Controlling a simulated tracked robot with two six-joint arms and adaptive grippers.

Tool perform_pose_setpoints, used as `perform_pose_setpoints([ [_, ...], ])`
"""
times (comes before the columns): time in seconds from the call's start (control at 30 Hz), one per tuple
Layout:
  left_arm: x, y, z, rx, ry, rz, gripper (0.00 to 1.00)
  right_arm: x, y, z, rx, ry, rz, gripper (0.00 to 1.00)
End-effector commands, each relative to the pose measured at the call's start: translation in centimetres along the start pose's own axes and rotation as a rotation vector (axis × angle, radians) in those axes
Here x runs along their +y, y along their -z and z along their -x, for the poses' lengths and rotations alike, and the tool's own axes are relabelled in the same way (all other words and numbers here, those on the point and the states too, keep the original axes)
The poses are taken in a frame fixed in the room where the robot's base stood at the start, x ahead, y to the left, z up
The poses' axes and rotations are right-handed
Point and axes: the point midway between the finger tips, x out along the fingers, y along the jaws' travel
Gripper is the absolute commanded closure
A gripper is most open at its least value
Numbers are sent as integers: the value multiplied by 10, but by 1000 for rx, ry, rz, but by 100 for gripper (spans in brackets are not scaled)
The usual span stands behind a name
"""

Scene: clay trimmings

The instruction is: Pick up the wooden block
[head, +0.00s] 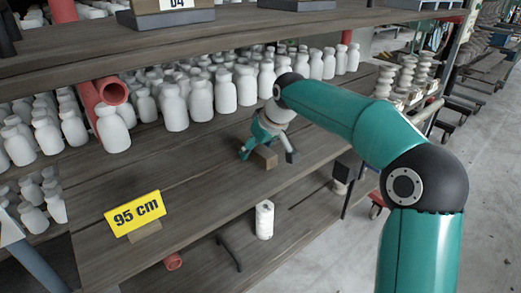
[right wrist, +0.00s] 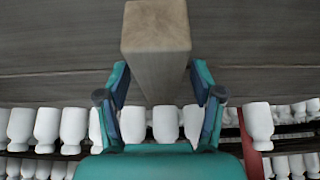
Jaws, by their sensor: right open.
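The wooden block (head: 264,157) is a small brown block on the grey-brown plank shelf (head: 190,178), in front of the white bottles. My right gripper (head: 268,153) reaches over it, with one finger on each side of the block. In the right wrist view the block (right wrist: 156,50) appears large and pale brown, reaching between the two open fingers (right wrist: 161,80). A gap shows beside the block at each fingertip, so the gripper is open and not clamped on it. My left gripper is not in view.
Rows of white bottles (head: 225,92) stand close behind the gripper. Red pipes (head: 112,91) lie among them at the left. A white bottle (head: 264,220) stands lower down. The shelf between sign and block is clear.

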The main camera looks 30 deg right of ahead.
Motion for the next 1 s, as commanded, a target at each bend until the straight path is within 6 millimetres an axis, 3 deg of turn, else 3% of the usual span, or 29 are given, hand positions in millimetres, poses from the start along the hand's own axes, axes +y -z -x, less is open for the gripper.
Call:
perform_pose_setpoints([
  [0.07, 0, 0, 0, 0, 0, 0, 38, 0, 0, 0, 0, 0, 0, 43],
  [0.4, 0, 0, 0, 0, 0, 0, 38, 0, 0, 0, 0, 0, 0, 99],
  [1.0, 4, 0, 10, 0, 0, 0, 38, 0, 5, 10, 1, 0, 0, 100],
])
